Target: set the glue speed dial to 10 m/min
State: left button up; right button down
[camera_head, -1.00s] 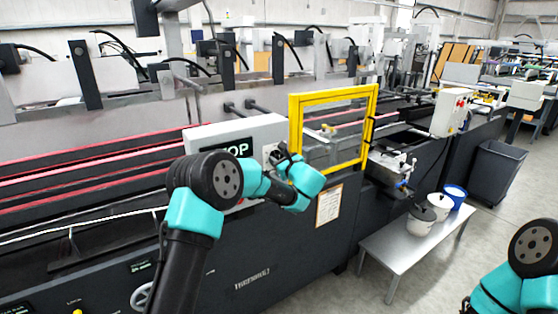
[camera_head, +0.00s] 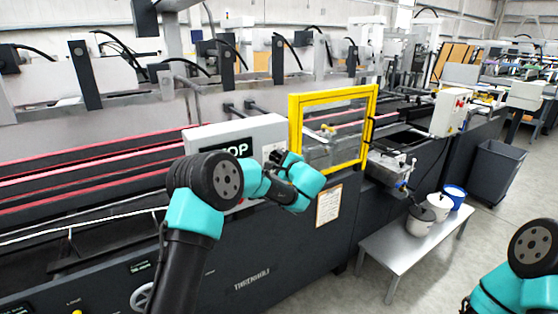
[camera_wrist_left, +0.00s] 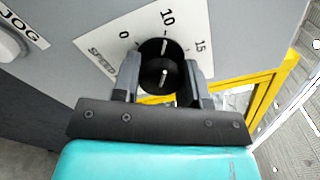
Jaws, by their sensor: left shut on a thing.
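The speed dial (camera_wrist_left: 157,52) is a black round knob on a light scale plate (camera_wrist_left: 105,48) in the left wrist view. Marks for 0, 10 and 15 show around it. A white line on the knob's face points up, roughly toward the 10. My left gripper (camera_wrist_left: 165,76) is shut on the knob, one finger on each side. In the head view my left gripper (camera_head: 277,160) is at the front of the white control box (camera_head: 255,130) and hides the knob. My right arm shows at the lower right; its gripper is out of view.
A yellow guard frame (camera_head: 294,125) stands just right of the control box. A JOG button (camera_wrist_left: 10,45) is left of the dial. A low bench (camera_head: 385,250) with several pots and a grey bin (camera_head: 495,170) stand to the right.

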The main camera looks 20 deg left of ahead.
dwell(0.3)
pick_arm(q)
jog(key=o, duration=0.9)
jog(key=v, duration=1.7)
jog(key=shift+s+d, duration=0.15)
